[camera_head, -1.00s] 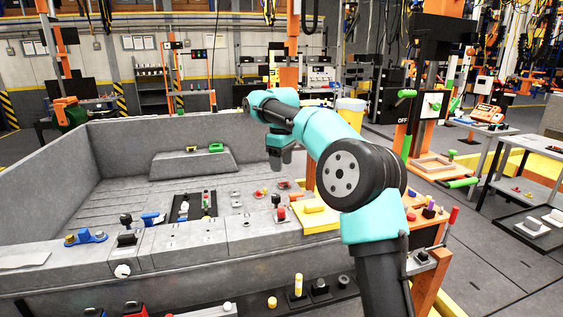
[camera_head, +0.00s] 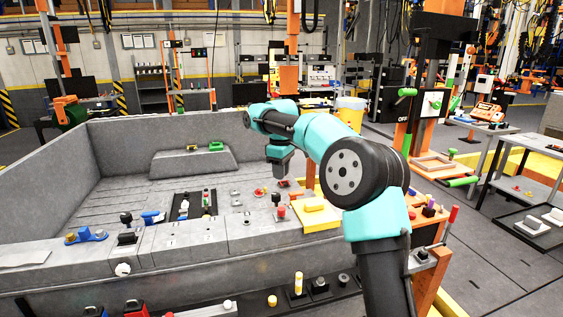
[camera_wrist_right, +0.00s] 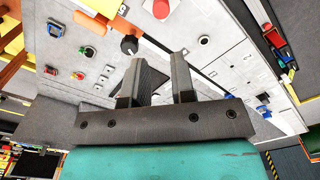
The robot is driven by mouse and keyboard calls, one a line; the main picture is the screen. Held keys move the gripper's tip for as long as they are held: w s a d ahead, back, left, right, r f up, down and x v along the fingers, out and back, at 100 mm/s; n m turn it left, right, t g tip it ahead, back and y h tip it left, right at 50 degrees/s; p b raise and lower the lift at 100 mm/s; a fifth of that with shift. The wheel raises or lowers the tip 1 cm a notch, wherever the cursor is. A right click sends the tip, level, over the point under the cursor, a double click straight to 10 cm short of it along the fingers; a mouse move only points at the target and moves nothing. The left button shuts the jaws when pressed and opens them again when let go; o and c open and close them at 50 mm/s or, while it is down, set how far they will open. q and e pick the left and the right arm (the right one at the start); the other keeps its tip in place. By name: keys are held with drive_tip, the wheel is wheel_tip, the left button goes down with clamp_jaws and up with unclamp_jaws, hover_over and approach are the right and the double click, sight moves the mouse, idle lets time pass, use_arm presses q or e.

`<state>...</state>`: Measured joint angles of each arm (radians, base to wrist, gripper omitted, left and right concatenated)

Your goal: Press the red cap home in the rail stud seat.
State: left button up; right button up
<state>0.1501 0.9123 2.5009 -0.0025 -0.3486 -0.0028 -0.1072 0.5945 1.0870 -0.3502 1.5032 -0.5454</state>
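My right gripper (camera_head: 281,177) hangs over the right part of the grey bed's rail panel. The right wrist view shows its two dark fingers (camera_wrist_right: 155,78) spread apart. I see no held part, though a dark patch shows between them. A red cap-like piece (camera_head: 281,213) stands beside a black-knobbed lever on the panel; a large red piece (camera_wrist_right: 161,8) shows at the top of the right wrist view. I cannot tell which is the task's cap, nor pick out the rail stud seat. My left gripper is out of view.
A yellow block (camera_head: 314,206) sits on a yellow plate right of the panel. A black tray (camera_head: 183,206) with small parts lies in the bed. A blue part (camera_head: 86,236) is on the left rail. The bed floor at left is mostly clear.

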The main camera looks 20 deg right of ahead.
sight(281, 208)
drive_tip(key=shift+n, duration=0.4)
wheel_tip(281, 208, down, 5)
drive_tip(key=shift+s+f, duration=0.1)
drive_tip(key=shift+s, duration=0.05)
clamp_jaws()
drive_tip(key=shift+f, duration=0.2)
drive_tip(key=shift+f, duration=3)
